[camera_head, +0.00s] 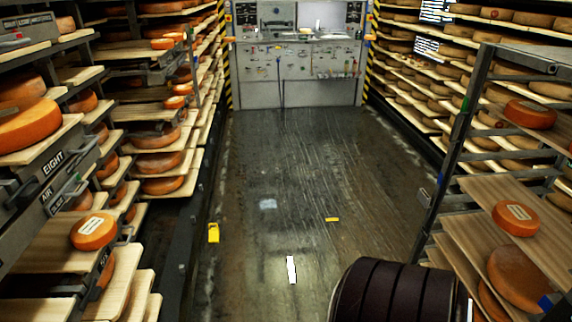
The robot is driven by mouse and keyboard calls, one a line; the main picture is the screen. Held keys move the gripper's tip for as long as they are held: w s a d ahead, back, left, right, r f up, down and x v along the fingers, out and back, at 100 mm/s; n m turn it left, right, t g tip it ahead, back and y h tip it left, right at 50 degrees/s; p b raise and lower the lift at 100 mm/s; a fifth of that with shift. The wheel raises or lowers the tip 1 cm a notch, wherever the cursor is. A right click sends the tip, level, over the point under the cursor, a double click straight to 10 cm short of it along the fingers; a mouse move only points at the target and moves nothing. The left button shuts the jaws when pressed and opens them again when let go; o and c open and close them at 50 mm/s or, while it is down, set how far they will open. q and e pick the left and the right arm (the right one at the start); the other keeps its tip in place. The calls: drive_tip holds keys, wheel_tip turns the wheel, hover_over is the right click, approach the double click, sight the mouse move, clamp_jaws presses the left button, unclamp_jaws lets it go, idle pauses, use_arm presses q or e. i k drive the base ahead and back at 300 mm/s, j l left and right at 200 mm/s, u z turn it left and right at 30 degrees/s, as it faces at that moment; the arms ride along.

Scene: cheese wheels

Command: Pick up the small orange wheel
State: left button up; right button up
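Several small orange wheels are in view, and I cannot tell which one the task means. One small orange wheel with a pale label (94,231) lies flat on a wooden board at the lower left. Another small orange wheel with a pale label (515,217) lies on a board of the right rack. A third, darker orange wheel (530,113) lies on that rack's upper board. Neither of my grippers shows in this view.
Shelves of cheese wheels line both sides. A large orange wheel (27,125) is at the far left. The dark metal rack (466,118) stands at the right. The aisle floor (285,185) is mostly open, back to a grey tool wall (296,80).

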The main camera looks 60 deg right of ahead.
sight(514, 217)
drive_tip(key=z, duration=3.4)
